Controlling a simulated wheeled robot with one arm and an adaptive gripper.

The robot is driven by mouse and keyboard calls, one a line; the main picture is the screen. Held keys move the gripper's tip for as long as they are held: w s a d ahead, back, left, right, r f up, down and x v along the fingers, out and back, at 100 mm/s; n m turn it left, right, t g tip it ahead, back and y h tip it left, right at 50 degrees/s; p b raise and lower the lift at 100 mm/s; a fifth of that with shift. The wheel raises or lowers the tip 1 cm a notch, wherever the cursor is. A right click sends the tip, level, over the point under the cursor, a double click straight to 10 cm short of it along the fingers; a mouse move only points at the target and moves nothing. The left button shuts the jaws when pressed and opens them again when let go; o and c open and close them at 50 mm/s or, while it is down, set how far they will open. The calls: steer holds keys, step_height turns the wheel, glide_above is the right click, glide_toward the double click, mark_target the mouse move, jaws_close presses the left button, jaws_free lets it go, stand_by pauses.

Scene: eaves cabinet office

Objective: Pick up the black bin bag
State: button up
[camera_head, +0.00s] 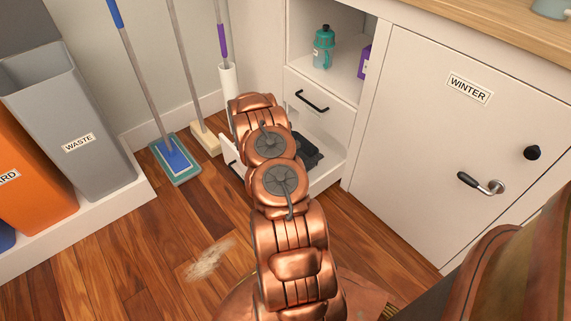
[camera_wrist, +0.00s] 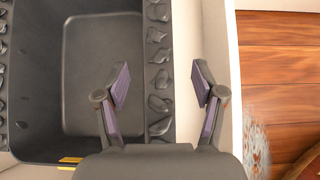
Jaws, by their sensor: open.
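The black bin bag (camera_wrist: 159,75) shows in the wrist view as a crumpled dark edge along the right rim of a dark bin (camera_wrist: 100,60). Similar crumpled black edging lies along the bin's left rim. In the head view, a black shape (camera_head: 305,152) shows low in the cabinet, partly hidden by my arm; I cannot tell whether it is bag or bin. My gripper (camera_wrist: 162,82) is open in the wrist view. Its fingers are apart, with the crumpled right edge between them in the picture. Contact cannot be told. In the head view my arm hides the gripper.
A cream panel (camera_wrist: 218,50) borders the bin on the right. A white pull-out front (camera_head: 231,158) shows beside my arm. A drawer (camera_head: 318,88) sits above. A blue mop (camera_head: 175,158) and a broom (camera_head: 205,139) stand left. Dust (camera_head: 208,260) lies on open wood floor.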

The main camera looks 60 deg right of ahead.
steer(key=shift+b+x, duration=0.65)
steer(key=shift+x, duration=1.55)
steer(key=shift+w+d+r, duration=0.1)
steer(key=shift+w, duration=0.05)
steer(key=shift+c, duration=0.4)
jaws_close()
